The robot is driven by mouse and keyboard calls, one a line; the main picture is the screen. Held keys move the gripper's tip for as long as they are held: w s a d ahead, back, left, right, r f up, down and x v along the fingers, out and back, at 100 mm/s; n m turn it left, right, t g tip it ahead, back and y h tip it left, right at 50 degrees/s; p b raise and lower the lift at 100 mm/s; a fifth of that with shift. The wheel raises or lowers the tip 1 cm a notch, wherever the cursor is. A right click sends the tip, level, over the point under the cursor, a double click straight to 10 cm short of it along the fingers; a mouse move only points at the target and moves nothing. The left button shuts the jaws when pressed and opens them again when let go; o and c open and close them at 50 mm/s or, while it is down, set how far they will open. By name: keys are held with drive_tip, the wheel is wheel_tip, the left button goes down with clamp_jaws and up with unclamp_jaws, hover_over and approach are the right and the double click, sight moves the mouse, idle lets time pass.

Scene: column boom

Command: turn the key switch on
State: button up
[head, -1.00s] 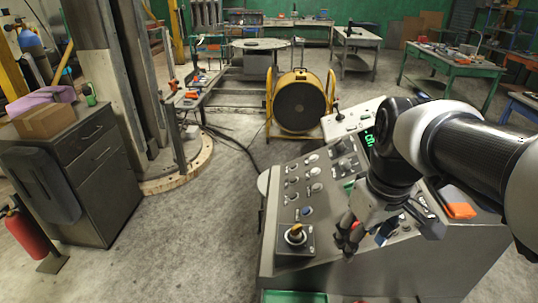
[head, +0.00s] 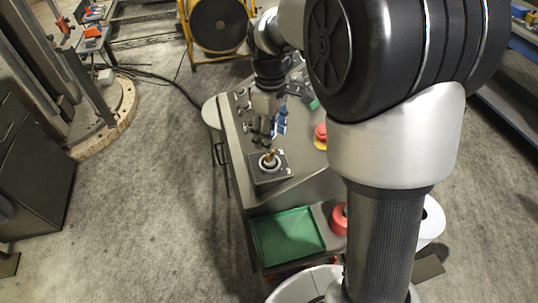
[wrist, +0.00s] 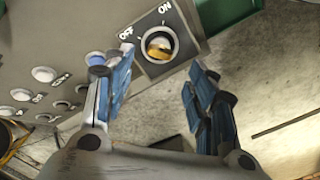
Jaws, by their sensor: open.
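The key switch is a yellow knob in a pale ring on a dark square plate (head: 269,162), near the console's front left corner. In the wrist view the yellow knob (wrist: 158,46) lies just past the fingertips, between their lines, with OFF and ON printed on its plate. I cannot tell for sure which mark it points to. My gripper (wrist: 163,62) is open, blue pads apart, with nothing between them. In the head view my gripper (head: 273,132) is just above and behind the switch, and a gap to the knob is hard to judge.
A red mushroom button with a yellow collar (head: 320,137) stands right of the switch. Several buttons (wrist: 42,74) line the panel. A green tray (head: 288,236) and a red round object (head: 339,218) are at the console's front. Open floor lies to the left.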

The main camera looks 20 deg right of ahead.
sight(270, 157)
wheel_tip(270, 157, down, 8)
drive_tip(key=shift+f+b, duration=0.15)
drive_tip(key=shift+b, duration=1.05)
drive_tip(key=c, duration=1.1)
